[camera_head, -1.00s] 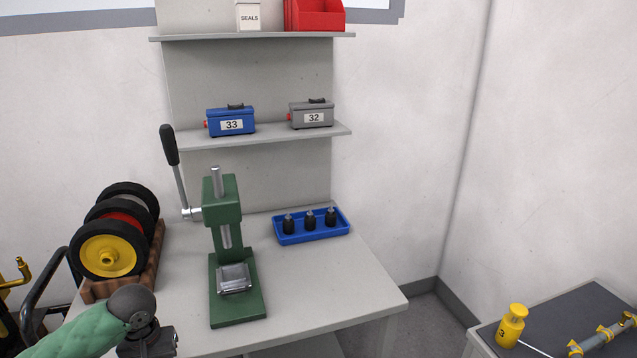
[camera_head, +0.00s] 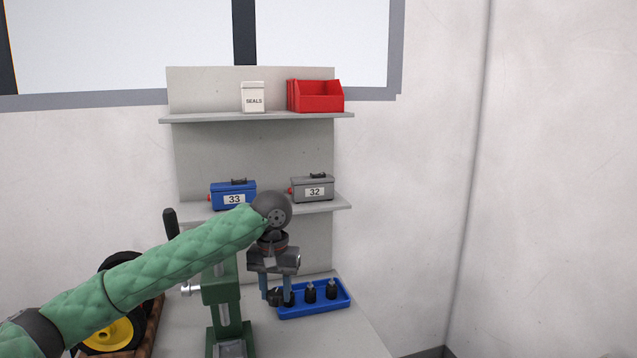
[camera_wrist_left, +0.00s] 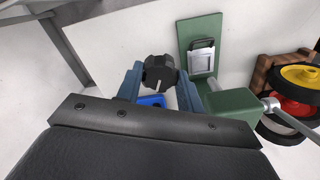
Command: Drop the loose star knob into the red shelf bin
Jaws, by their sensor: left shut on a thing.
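My left gripper (camera_head: 277,294) hangs pointing down in front of the left end of the blue tray in the head view. It is shut on a black star knob (camera_wrist_left: 160,72), which shows between the blue fingers in the left wrist view. In the head view the knob (camera_head: 273,297) is small and dark at the fingertips. The red shelf bin (camera_head: 320,104) stands on the top shelf, right of the SEALS box, well above the gripper. Its inside is hidden by its front wall. My right gripper is not in view.
The blue tray (camera_head: 318,311) holds black pieces with metal pins. The green press (camera_head: 222,292) stands to the left, partly behind my arm. Box 33 (camera_head: 233,188) and grey box 32 (camera_head: 312,188) sit on the middle shelf (camera_head: 330,207). The SEALS box (camera_head: 253,96) is beside the bin.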

